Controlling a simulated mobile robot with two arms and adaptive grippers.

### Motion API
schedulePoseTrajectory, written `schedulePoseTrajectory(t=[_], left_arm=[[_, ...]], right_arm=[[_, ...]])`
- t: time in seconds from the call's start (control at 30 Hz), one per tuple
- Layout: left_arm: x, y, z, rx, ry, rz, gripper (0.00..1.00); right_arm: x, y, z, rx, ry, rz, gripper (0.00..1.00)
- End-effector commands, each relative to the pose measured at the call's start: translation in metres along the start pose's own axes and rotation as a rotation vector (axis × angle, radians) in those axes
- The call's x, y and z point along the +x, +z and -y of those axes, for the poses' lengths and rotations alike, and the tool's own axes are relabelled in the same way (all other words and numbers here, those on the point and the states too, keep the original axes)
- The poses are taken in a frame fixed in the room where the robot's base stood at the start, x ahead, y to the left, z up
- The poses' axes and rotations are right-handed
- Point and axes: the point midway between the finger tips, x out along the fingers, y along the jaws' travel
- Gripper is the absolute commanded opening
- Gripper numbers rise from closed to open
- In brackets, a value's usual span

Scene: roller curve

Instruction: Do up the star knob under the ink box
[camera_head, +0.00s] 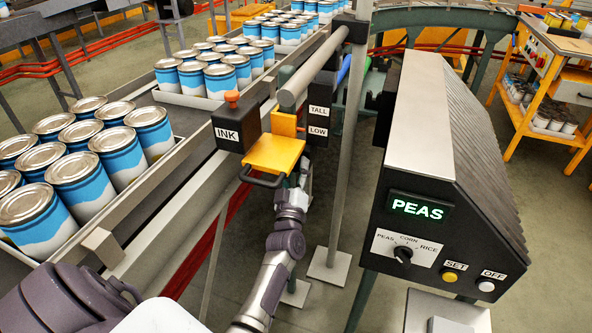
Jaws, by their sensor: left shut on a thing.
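The black ink box (236,124) with a white INK label and an orange-red knob on top is mounted beside the conveyor. A yellow-orange plate (276,153) with a black loop handle sits to its right. My left gripper (299,176) reaches up from below and ends at the right edge of this plate, partly hidden by it. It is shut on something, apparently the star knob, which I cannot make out. My right gripper is not in view.
Trays of blue-and-white cans (77,170) line the conveyor at left. A grey post (345,150) stands close right of my gripper, beside the TALL/LOW plate (318,121). The PEAS control cabinet (425,150) stands further right. Floor shows between post and cabinet.

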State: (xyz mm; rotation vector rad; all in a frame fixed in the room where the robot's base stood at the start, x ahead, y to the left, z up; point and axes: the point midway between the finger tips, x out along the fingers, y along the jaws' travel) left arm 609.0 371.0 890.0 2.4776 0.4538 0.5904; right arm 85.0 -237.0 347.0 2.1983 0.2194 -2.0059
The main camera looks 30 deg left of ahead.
Motion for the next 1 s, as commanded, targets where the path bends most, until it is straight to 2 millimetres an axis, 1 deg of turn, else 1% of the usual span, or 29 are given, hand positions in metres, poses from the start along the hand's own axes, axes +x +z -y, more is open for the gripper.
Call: schedulePoseTrajectory(t=[0.3,0.6,0.8,1.0], left_arm=[[0.0,-0.0001,0.0027,0.257,0.107,0.0,0.13],[0.0003,-0.0008,0.0034,0.457,0.189,-0.001,0.13],[0.0001,-0.0009,0.0038,0.538,0.223,0.0,0.13],[-0.0002,-0.0007,0.0041,0.578,0.239,0.001,0.13]], right_arm=[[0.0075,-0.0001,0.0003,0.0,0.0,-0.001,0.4],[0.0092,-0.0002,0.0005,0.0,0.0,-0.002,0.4],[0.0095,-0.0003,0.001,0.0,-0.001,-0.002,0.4],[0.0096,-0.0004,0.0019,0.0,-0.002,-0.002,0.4]])
